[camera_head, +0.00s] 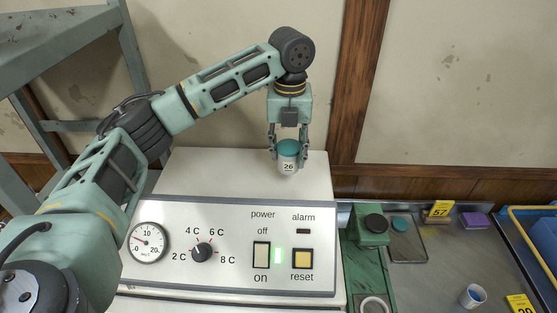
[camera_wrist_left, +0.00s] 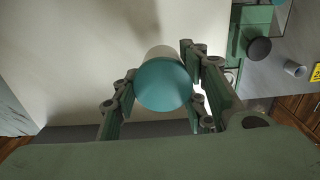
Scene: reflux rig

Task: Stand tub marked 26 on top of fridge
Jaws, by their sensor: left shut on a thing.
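The tub marked 26 (camera_head: 288,164) is a small white tub with a teal lid and stands upright. My left gripper (camera_head: 288,157) is shut on it, with one finger on each side. In the left wrist view the teal lid of the tub (camera_wrist_left: 163,84) fills the space between the fingers of the gripper (camera_wrist_left: 162,92). The tub is over the white top of the fridge (camera_head: 210,172), towards its right rear. I cannot tell whether its base touches the top. My right gripper is not in view.
The fridge front has a control panel (camera_head: 180,243) with a dial, knob and switches. The left part of the fridge top is clear.

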